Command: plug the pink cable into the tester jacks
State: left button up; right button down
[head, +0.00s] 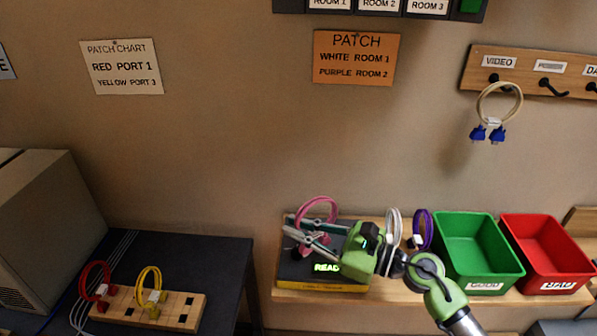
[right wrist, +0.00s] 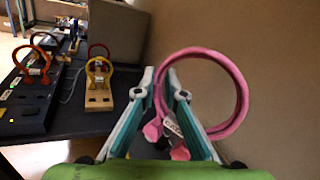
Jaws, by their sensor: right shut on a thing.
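The pink cable (head: 318,199) is a loop with pink plugs, upright at the tester in the head view. It also shows large in the right wrist view (right wrist: 243,90), its plugs and a white tag low by the fingers. My right gripper (head: 289,225) comes in from the right and is shut on the pink cable. In the right wrist view its fingers (right wrist: 160,78) flank the plug end. The tester (head: 294,271) is a dark box with a yellow front edge and a green lit display, partly covered by my gripper. Its jacks are hidden. My left gripper is not in view.
White (head: 394,225) and purple (head: 424,230) cables stand behind and right of my gripper. Green (head: 478,250) and red (head: 545,250) bins sit further right on the shelf. A wooden block (head: 180,308) with red and yellow cables is on the left dark table. A cable hangs from a wall rack (head: 535,72).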

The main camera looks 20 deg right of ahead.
pick_arm(q)
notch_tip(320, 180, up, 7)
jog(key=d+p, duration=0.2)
jog(key=p, duration=0.4)
pick_arm(e)
jog(key=w+d+m+t+h, duration=0.55)
jog(key=w+d+h, duration=0.3)
jog(key=w, duration=0.45)
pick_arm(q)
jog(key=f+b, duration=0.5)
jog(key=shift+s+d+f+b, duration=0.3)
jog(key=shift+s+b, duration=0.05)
pick_arm(e)
jog(key=shift+m+g+h, duration=0.35)
jog(key=shift+m+g, duration=0.1)
notch_tip(320, 180, down, 6)
jog(key=shift+w+r, duration=0.15)
pick_arm(q)
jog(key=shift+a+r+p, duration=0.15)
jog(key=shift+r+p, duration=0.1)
jog(key=shift+p, duration=0.05)
pick_arm(e)
jog(key=shift+r, duration=0.1)
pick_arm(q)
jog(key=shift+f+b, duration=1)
pick_arm(e)
jog(key=shift+f, duration=1.1)
jog(key=c, duration=1.4)
grip_release()
